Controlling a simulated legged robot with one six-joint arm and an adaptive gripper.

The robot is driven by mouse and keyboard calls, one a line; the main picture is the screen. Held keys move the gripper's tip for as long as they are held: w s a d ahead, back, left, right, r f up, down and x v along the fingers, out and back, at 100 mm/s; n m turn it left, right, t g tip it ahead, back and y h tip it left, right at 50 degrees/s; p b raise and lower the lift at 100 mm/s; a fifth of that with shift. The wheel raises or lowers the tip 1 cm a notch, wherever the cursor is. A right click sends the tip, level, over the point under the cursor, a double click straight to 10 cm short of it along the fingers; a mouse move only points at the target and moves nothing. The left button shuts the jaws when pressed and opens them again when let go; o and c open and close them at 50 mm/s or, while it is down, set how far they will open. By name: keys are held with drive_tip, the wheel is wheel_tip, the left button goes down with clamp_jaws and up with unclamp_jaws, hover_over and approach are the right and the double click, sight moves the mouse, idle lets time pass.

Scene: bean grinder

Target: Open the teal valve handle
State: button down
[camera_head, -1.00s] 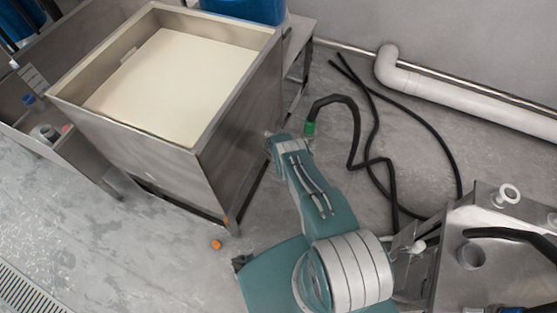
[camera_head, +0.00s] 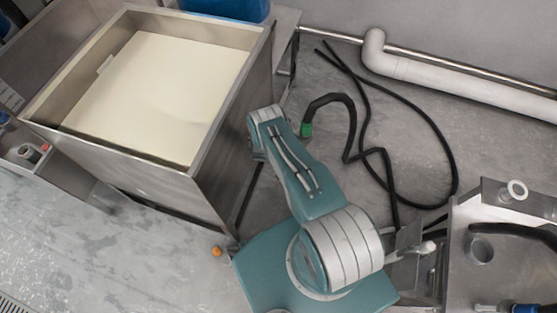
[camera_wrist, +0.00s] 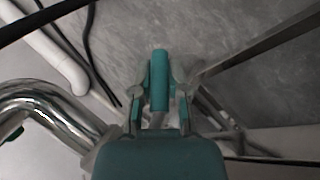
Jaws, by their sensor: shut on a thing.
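In the wrist view the teal valve handle (camera_wrist: 159,82) is a narrow upright bar between the two fingers of my gripper (camera_wrist: 161,88). The fingers are shut on it, one on each side. The valve body behind the handle is mostly hidden by my gripper. In the head view my teal and white arm reaches toward the side of the steel tank (camera_head: 190,180). My gripper and the handle are hidden there.
A shiny bent pipe (camera_wrist: 42,103) is close on the left in the wrist view. A black hose (camera_head: 384,165) with a green end (camera_head: 305,130) lies near my arm. A steel machine (camera_head: 505,255) stands at right. An orange ball (camera_head: 216,251) lies on the floor.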

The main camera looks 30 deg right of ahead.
drive_tip(key=shift+w+d+r, duration=0.1)
drive_tip(key=shift+w+r, duration=0.25)
drive_tip(key=shift+w, duration=0.05)
drive_tip(key=c, duration=0.6)
unclamp_jaws()
drive_tip(key=shift+c, duration=0.2)
drive_tip(key=shift+s+f, duration=0.1)
drive_tip(key=shift+s, duration=0.05)
wheel_tip(320, 180, up, 10)
drive_tip(key=shift+c, duration=0.2)
